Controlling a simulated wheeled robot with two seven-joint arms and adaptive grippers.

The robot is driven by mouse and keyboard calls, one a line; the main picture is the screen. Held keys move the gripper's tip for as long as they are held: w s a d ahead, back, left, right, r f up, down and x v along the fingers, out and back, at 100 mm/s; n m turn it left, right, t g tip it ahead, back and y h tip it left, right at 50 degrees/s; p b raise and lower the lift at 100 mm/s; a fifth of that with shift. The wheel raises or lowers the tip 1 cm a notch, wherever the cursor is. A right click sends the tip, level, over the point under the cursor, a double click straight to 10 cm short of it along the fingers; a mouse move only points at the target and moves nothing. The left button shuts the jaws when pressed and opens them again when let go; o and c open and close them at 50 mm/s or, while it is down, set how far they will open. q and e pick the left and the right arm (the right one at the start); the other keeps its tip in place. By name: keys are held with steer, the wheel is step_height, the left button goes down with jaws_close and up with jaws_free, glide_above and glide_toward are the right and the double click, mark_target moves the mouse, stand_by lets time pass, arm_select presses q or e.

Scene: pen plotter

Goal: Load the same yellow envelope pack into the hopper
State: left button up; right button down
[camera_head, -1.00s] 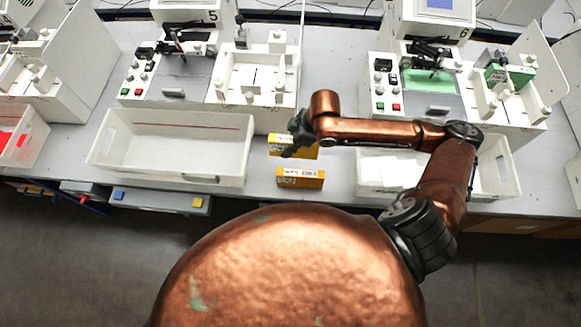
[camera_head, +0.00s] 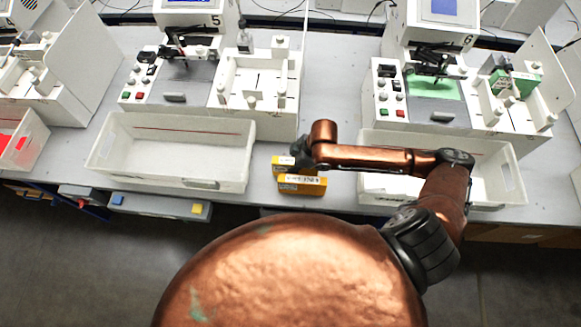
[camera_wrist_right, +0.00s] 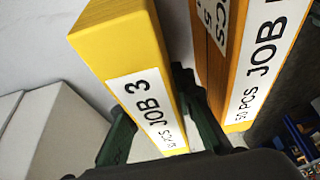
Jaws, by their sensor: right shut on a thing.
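My right gripper (camera_head: 296,158) is shut on a yellow envelope pack (camera_head: 282,166), partly hidden by the gripper in the head view. In the right wrist view, this pack (camera_wrist_right: 125,50) stands between the gripper's dark fingers (camera_wrist_right: 158,122), and its white label reads "JOB 3". A second yellow-orange pack (camera_head: 303,186) sits just in front of it in the head view. It also shows to the right in the right wrist view (camera_wrist_right: 238,112), with labels reading "50 PCS JOB" and a cut-off ending. Which part is the hopper is not clear. My left gripper is out of view.
Station 5 (camera_head: 228,98) and station 6 (camera_head: 505,117) have white trays with posts. Green packs (camera_head: 525,83) lie at station 6. A white bin (camera_head: 175,183) stands left of the packs; another (camera_head: 510,180) is behind my right arm. Grey table shows between the bins.

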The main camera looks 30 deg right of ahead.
steer(key=c, duration=1.9)
jaws_free()
steer(key=shift+f, duration=0.1)
steer(key=shift+c, duration=0.2)
